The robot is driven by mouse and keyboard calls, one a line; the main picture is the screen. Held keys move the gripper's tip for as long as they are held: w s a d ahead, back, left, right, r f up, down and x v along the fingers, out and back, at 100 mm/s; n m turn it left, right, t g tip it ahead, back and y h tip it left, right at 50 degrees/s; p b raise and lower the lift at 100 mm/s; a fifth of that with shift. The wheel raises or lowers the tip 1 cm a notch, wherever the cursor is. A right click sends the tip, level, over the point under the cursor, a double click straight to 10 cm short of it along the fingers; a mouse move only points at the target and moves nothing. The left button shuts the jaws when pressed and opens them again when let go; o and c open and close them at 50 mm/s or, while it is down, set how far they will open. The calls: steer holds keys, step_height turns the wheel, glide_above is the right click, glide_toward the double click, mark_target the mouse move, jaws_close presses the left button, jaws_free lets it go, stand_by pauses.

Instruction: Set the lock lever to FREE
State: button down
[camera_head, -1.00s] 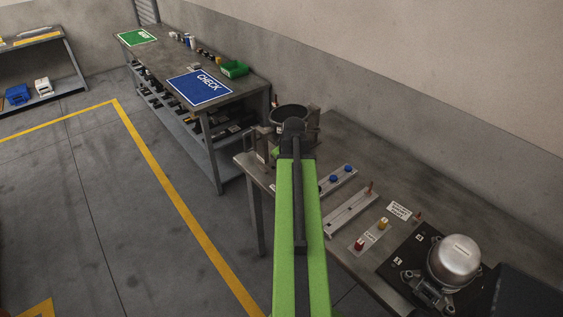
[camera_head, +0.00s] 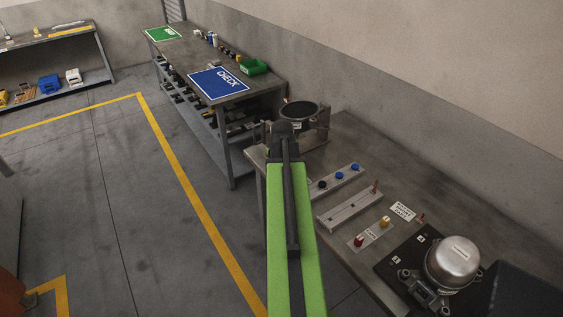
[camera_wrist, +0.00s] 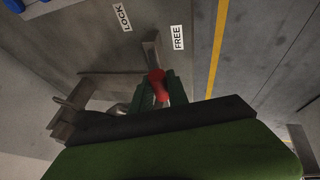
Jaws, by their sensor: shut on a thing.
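The lock lever (camera_wrist: 151,48) shows in the wrist view as a grey bar with a red grip (camera_wrist: 157,84). My gripper (camera_wrist: 159,90) is shut on the red grip, with one green finger on each side. The FREE label (camera_wrist: 177,38) is close to the right of the lever, and the LOCK label (camera_wrist: 121,17) is farther off to the left. In the head view, my arm covers the lever and my gripper. A round dark-rimmed fixture (camera_head: 299,110) stands just behind the arm's end.
The bench (camera_head: 378,150) holds a strip with blue knobs (camera_head: 340,175), a grey slotted rail (camera_head: 350,208), a plate with red and yellow pieces (camera_head: 371,236) and a silver compressor (camera_head: 452,262). Another bench with a blue CHECK mat (camera_head: 219,83) stands behind. Floor at left is clear.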

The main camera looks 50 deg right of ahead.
steer(key=shift+a+f, duration=0.2)
steer(key=shift+a, duration=0.05)
steer(key=shift+w+a, duration=0.1)
steer(key=shift+a, duration=0.05)
steer(key=c, duration=1.1)
jaws_free()
steer(key=shift+w+f, duration=0.1)
steer(key=shift+r, duration=0.25)
steer(key=p+v, duration=1)
steer(key=v, duration=0.1)
steer(key=shift+r, duration=0.2)
steer(key=shift+c, duration=0.3)
